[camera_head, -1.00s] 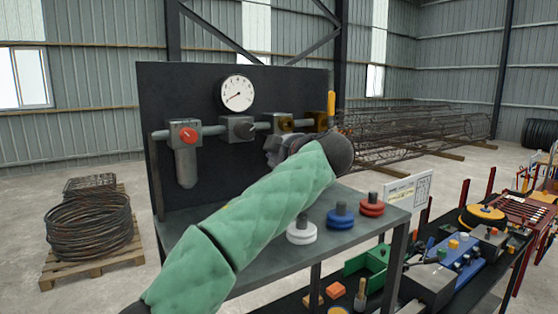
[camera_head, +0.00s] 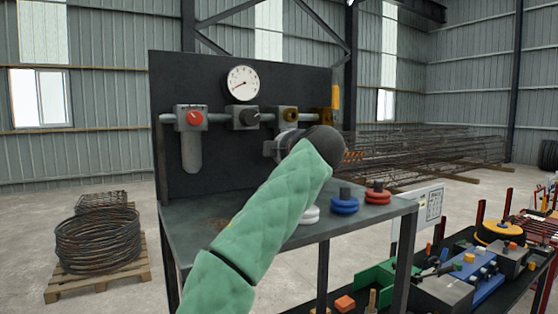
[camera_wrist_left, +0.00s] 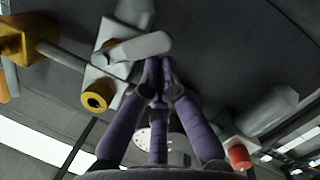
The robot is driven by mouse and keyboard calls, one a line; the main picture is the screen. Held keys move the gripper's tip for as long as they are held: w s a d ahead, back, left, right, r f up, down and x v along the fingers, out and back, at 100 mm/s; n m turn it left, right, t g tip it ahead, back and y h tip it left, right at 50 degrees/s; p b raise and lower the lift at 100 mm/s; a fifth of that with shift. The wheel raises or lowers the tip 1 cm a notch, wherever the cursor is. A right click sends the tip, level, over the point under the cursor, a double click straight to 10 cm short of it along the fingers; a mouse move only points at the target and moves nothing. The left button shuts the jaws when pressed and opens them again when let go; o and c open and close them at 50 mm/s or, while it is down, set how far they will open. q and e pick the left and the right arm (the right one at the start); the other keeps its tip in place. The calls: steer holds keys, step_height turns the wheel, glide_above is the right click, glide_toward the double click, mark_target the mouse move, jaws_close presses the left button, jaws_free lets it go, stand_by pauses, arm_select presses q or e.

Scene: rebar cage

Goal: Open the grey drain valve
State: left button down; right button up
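The grey drain valve's flat grey lever (camera_wrist_left: 135,47) shows in the left wrist view on a pale block with a brass port (camera_wrist_left: 97,95). In the head view, that block's brass port (camera_head: 290,115) sits on the pipe, right of the dark-knob block. My left gripper (camera_wrist_left: 158,66) has three purple fingers. Their tips draw together beside the lever's lower edge; I cannot tell whether they touch it. In the head view my left gripper (camera_head: 284,146) is just below the brass-port block, largely hidden by my dark wrist. My right gripper is not in view.
A red-knob block (camera_head: 195,118), a dark-knob block (camera_head: 243,118) and a brass valve with an upright orange handle (camera_head: 336,97) share the pipe. A gauge (camera_head: 243,83) is above. Blue (camera_head: 344,202) and red (camera_head: 378,194) weights stand on the bench (camera_head: 190,222).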

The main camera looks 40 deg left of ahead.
arm_select(q)
steer(key=shift+w+d+f+n+t+b, duration=0.15)
steer(key=shift+w+f+n+b, duration=0.4)
steer(key=shift+b, duration=0.9)
steer(key=shift+w+d+f+n+t+b, duration=0.1)
steer(key=shift+w+f+n+t+b, duration=0.1)
steer(key=shift+f+n+b, duration=0.9)
steer(key=shift+r+m+b, duration=0.3)
steer(key=shift+m+b, duration=0.05)
steer(key=shift+b, duration=0.05)
steer(key=shift+w+f, duration=0.15)
steer(key=shift+w, duration=0.15)
